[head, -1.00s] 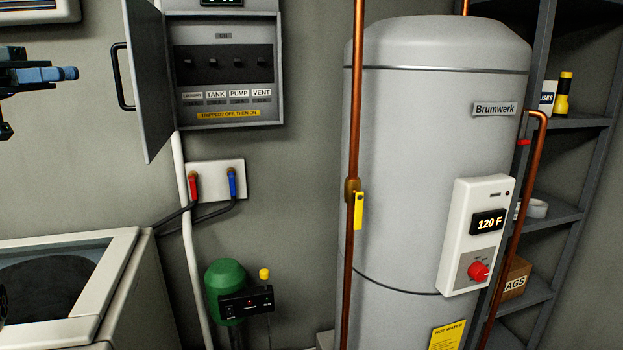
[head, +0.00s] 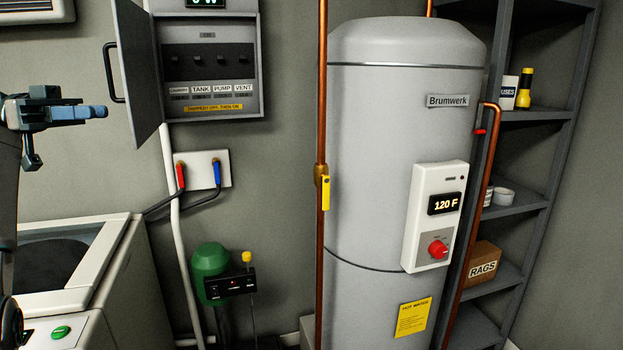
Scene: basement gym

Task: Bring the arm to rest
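My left gripper (head: 104,112) shows at the left edge, in front of the bare wall and the open breaker-panel door. It points right, with blue-grey fingers seen side-on. No object shows in it, and whether the fingers are apart cannot be told. It appears clear of the door. My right gripper is out of view.
The open panel door (head: 137,75) hangs left of the breaker panel (head: 212,110). A washer (head: 120,250) stands below at left. The water heater (head: 385,150) reads 120 F, with copper pipes beside it. A shelf (head: 535,115) stands at right.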

